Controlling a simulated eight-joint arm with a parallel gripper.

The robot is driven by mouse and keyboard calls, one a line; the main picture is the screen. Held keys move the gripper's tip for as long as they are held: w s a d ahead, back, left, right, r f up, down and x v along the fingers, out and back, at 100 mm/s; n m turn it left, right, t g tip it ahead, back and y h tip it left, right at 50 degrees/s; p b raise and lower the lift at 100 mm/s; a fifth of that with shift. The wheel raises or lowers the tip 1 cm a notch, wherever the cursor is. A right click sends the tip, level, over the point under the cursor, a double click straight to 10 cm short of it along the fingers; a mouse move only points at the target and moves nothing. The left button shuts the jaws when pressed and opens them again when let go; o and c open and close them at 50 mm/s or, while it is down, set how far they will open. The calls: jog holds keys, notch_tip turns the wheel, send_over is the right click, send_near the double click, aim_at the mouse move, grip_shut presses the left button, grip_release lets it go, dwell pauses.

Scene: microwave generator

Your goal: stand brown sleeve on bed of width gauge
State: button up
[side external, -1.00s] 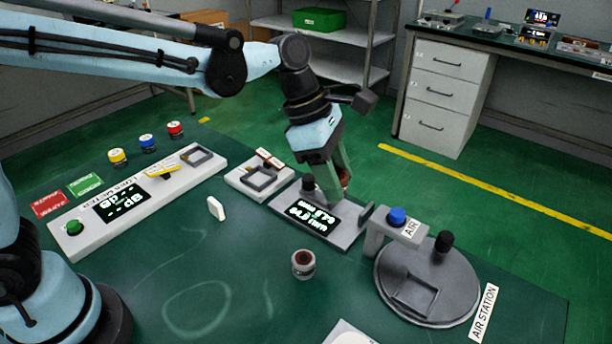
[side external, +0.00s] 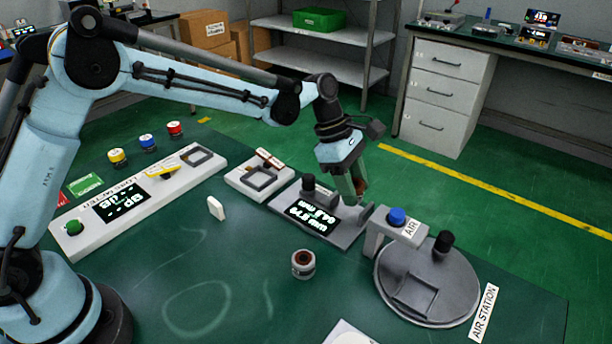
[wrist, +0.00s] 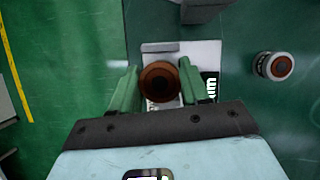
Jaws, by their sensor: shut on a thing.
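The brown sleeve (wrist: 160,82) is between the green fingers of my gripper (wrist: 155,90) in the wrist view, seen end-on as a round brown piece. My gripper (side external: 357,192) is shut on it, low over the right part of the width gauge (side external: 345,238). In the side view the fingers mostly hide the sleeve. The gauge is a grey plate with a lit display (side external: 313,217), a dark upright at its left and a grey jaw (side external: 367,213) at its right. I cannot tell whether the sleeve touches the bed.
A grey cylinder with a brown top (side external: 303,264) stands in front of the gauge. The air station (side external: 430,290) with its blue-capped bracket (side external: 397,218) is close on the right. A square-framed fixture (side external: 260,178) is on the left.

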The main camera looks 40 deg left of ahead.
aim_at(350, 213)
jog(key=shift+f, duration=2.05)
jog(key=shift+f, duration=0.15)
jog(key=o, duration=1.2)
jog(key=w+v, duration=0.1)
jog(key=v, duration=1.1)
jog(key=s+a+r+m+t+y, duration=0.25)
jog(key=s+a+r+m, duration=0.25)
jog(key=s+a+m, duration=0.35)
jog(key=s+a+f+m+t, duration=0.1)
jog(key=s+m, duration=0.2)
jog(key=s, duration=0.1)
jog(key=s+a+f+m+t+y, duration=0.1)
jog(key=s+m, duration=0.3)
jog(key=s+a+f+m+t+y, duration=0.1)
jog(key=s+a+m+t, duration=0.1)
jog(key=s+m, duration=0.1)
jog(key=shift+s+f+m, duration=0.25)
jog(key=shift+s+m, duration=0.15)
jog(key=shift+m, duration=0.05)
